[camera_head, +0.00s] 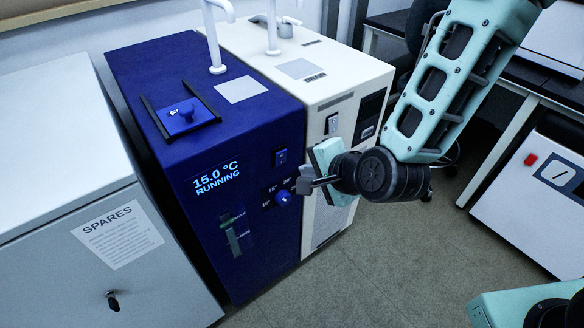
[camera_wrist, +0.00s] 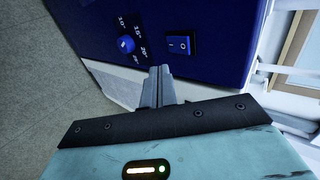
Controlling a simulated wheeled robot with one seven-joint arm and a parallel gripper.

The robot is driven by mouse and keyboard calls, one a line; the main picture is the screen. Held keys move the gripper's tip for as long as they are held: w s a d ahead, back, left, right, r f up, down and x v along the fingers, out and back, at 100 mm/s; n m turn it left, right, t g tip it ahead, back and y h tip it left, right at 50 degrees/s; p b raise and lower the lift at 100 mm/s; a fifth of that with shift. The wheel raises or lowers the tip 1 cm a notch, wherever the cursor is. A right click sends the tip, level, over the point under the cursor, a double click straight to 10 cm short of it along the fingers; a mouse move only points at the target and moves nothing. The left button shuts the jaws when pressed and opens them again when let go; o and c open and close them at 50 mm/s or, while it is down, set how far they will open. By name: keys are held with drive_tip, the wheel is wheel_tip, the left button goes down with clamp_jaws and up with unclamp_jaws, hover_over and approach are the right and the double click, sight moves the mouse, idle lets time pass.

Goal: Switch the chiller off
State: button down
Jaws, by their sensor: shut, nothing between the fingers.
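The chiller is a blue box (camera_head: 265,135) in the head view, its front display (camera_head: 216,178) reading 15.0 °C RUNNING. A rocker switch (camera_head: 281,157) is on its front, above a blue temperature knob (camera_head: 283,197). In the wrist view the switch (camera_wrist: 181,44) shows I and O marks, and the knob (camera_wrist: 126,44) sits left of it among temperature numbers. My gripper (camera_head: 304,181) is shut and empty in front of the panel's right part. In the wrist view its fingertips (camera_wrist: 160,70) lie below the switch and knob, apart from the switch; contact with the panel cannot be told.
A white unit (camera_head: 345,95) with its own switch (camera_head: 332,124) stands against the chiller's right side. A grey SPARES cabinet (camera_head: 70,245) stands at the left. A white machine with a red switch (camera_head: 531,159) is at the right. The floor (camera_head: 400,265) between is clear.

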sight(283, 157)
drive_tip(key=shift+w+a+f+p, duration=0.15)
drive_tip(key=shift+w+a, duration=0.4)
drive_tip(key=shift+w, duration=0.3)
drive_tip(key=shift+w+a+f+p, duration=0.2)
drive_tip(key=shift+w+a, duration=0.35)
drive_tip(key=shift+w, duration=0.25)
drive_tip(key=shift+w+a+f+p, duration=0.15)
drive_tip(key=shift+w+a, duration=0.4)
drive_tip(key=shift+w, duration=0.3)
drive_tip(key=shift+w+a+r+p, duration=0.2)
drive_tip(key=shift+r+p, duration=0.25)
drive_tip(key=shift+p, duration=0.55)
drive_tip(key=shift+f+b, duration=0.3)
